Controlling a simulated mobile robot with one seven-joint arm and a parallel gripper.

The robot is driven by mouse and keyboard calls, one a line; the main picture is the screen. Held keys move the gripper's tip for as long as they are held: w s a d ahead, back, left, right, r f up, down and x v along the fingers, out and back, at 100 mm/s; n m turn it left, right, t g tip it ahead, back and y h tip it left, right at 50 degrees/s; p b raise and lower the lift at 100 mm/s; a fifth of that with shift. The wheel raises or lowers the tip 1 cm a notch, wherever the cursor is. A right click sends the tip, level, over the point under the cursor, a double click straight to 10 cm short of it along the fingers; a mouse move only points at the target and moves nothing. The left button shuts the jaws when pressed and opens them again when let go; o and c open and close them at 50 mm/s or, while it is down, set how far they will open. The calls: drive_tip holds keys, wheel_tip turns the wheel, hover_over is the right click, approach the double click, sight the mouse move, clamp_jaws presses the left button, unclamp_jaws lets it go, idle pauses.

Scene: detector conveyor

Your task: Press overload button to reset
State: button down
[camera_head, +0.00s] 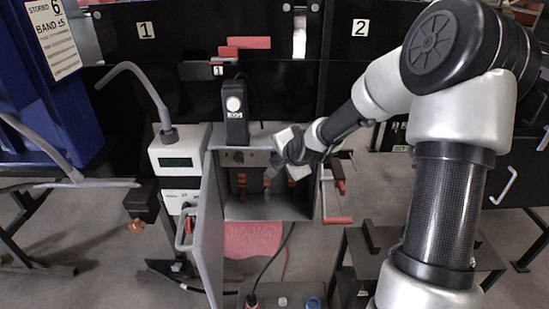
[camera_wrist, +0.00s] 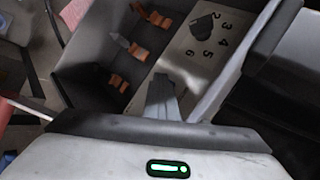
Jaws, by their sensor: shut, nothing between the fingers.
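An open grey box (camera_head: 262,210) stands in the middle of the head view, its door swung out to the left. Inside are several orange-brown clips, also seen in the wrist view (camera_wrist: 152,15), and a grey pointed piece (camera_wrist: 120,41) at the middle clips. A pale panel with a dark knob (camera_wrist: 201,28) and numbers shows in the wrist view. My gripper (camera_head: 271,173) reaches into the box from the right. Its fingers (camera_wrist: 162,84) are shut and empty, near the panel's lower edge; contact cannot be told. I cannot make out which part is the overload button.
The box door (camera_head: 208,235) stands upright left of the opening. A white unit with a green display (camera_head: 178,162) is left of it. A black device with a white knob (camera_head: 234,110) stands on the box. Red handles (camera_head: 338,220) stick out at its right.

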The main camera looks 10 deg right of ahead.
drive_tip(key=shift+w+d+r, duration=0.15)
drive_tip(key=shift+d+r, duration=0.05)
drive_tip(key=shift+s+a+f, duration=0.2)
drive_tip(key=shift+s+f, duration=0.1)
drive_tip(key=shift+s, duration=0.4)
drive_tip(key=shift+s+a+p, duration=0.2)
drive_tip(key=shift+s+p, duration=0.05)
drive_tip(key=shift+s, duration=0.6)
drive_tip(key=shift+s+a+p, duration=0.15)
drive_tip(key=shift+s+p, duration=0.15)
drive_tip(key=shift+s, duration=0.55)
drive_tip(key=shift+s+a+p, duration=0.2)
drive_tip(key=shift+s+p, duration=0.05)
drive_tip(key=shift+s, duration=0.6)
